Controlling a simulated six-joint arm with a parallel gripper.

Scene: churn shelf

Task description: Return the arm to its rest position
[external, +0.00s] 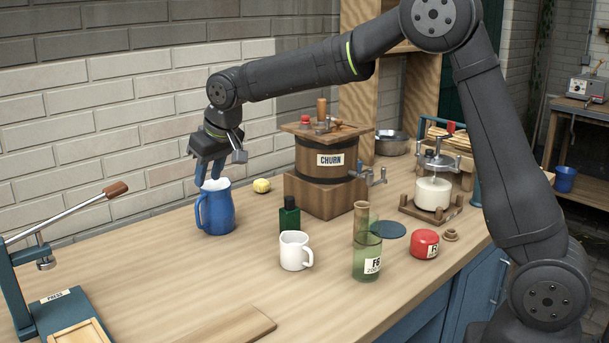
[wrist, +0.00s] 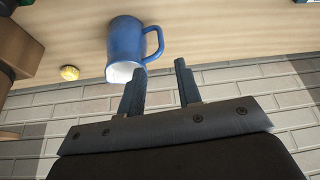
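My gripper (external: 214,182) is above the blue pitcher (external: 218,210), with its fingers pointing down near the pitcher's rim. The pitcher stands upright on the wooden bench, its handle toward the left. In the wrist view the two fingers (wrist: 160,84) are apart with nothing between them. The blue pitcher (wrist: 124,42) shows there beyond the left fingertip, its handle close to that tip. I cannot tell whether the tip touches it. My arm reaches across the bench from its base at the lower right.
A churn (external: 327,160) on a wooden block stands right of the pitcher. A green bottle (external: 289,216), white mug (external: 294,251), green glass jar (external: 367,258) and red tin (external: 424,243) stand in front. A press (external: 55,300) is at left. The brick wall is behind.

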